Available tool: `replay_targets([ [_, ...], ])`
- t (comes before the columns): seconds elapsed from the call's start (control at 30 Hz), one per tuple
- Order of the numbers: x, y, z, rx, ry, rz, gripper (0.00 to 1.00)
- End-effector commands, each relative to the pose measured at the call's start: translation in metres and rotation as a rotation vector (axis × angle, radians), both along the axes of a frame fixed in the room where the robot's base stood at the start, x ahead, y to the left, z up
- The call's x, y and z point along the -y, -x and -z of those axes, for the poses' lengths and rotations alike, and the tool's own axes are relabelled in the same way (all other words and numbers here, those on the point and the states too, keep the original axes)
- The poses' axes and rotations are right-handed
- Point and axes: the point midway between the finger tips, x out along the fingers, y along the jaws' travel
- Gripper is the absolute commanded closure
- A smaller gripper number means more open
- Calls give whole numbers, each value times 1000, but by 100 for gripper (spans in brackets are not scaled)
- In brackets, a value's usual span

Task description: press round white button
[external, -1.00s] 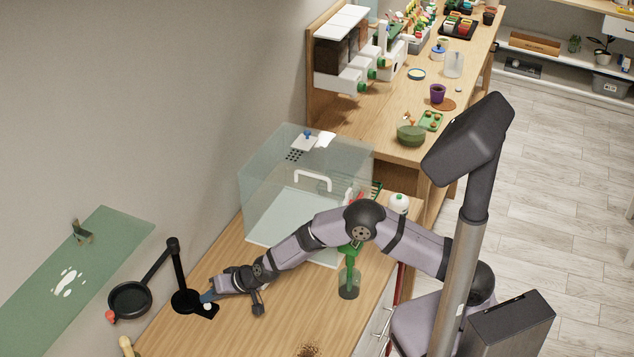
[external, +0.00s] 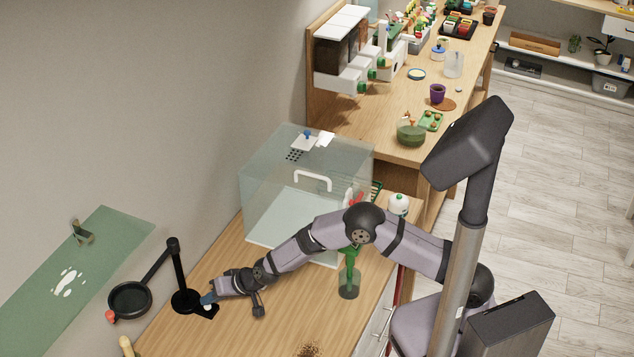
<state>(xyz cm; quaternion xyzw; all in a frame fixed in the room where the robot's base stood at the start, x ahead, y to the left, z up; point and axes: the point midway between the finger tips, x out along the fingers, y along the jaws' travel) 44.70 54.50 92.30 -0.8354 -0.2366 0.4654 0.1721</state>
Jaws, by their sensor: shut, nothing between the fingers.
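The black lamp-like stand (external: 175,262) stands on the wooden counter at the lower left, with a round black base and a small black plate (external: 209,313) beside it. The round white button on that plate is hidden now behind my fingertips. My gripper (external: 207,299) is shut and empty, with its bluish fingertips pointing down at the plate, right over the button's place. The tips look to be at or touching the button; I cannot tell how far it is pushed in.
A round black pan-shaped head (external: 130,298) with a red knob hangs left of the stand. A clear glass case (external: 258,200) stands behind my arm. Spilled brown grains (external: 309,350) lie at the front.

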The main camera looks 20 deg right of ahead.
Motion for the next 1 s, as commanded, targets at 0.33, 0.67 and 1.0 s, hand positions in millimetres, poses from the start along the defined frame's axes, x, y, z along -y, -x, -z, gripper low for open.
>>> replay_targets([
  [0.33,0,0,-4,-1,1,0,100],
  [0.67,0,0,-13,-1,1,0,100],
  [1.0,0,0,-15,-1,0,-1,100],
])
